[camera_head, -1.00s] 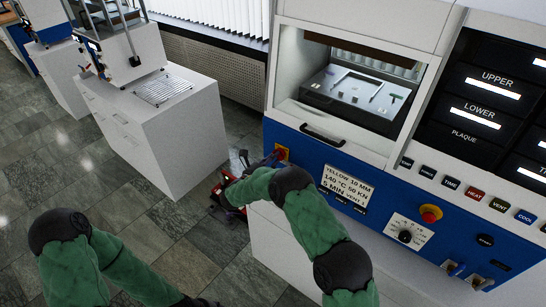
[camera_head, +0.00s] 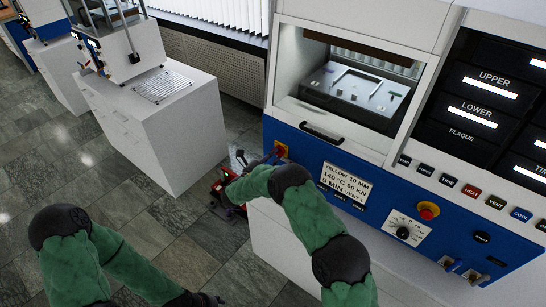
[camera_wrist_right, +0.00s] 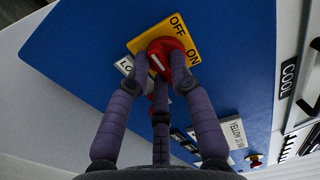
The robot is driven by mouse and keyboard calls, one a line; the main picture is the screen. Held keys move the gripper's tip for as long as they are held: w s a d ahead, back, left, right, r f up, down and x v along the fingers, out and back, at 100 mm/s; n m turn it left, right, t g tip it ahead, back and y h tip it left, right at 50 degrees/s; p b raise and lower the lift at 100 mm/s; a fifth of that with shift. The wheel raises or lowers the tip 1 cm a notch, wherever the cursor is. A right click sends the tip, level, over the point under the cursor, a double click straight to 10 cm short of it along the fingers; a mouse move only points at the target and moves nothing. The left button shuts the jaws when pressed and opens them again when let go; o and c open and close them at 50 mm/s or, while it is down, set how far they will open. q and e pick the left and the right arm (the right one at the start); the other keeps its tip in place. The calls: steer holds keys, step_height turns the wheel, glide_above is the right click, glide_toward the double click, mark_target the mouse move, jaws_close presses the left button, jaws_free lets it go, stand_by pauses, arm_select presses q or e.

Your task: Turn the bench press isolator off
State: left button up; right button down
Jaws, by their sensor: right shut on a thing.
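The bench press isolator is a red knob on a yellow plate (camera_head: 283,148) at the left end of the press's blue front panel. In the right wrist view the red knob (camera_wrist_right: 159,59) sits on the yellow plate, which is marked OFF and ON. A short white mark shows on the knob; I cannot tell which label it points at. My right gripper (camera_wrist_right: 168,68) is shut on the knob, with fingers around its sides. In the head view this gripper (camera_head: 273,156) partly covers the isolator. My left gripper (camera_head: 208,300) is low at the bottom edge, its fingers unclear.
The press has a chamber window with a black handle (camera_head: 321,133) above the panel. A red emergency button (camera_head: 428,210) on yellow, a dial (camera_head: 403,233) and several labelled buttons lie to the right. A white cabinet (camera_head: 165,125) stands left, with open floor (camera_head: 150,215) in front.

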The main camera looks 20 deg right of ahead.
steer(key=c, duration=1.1)
jaws_free()
steer(key=shift+a, duration=0.1)
steer(key=v, duration=1.2)
steer(key=shift+f, duration=0.1)
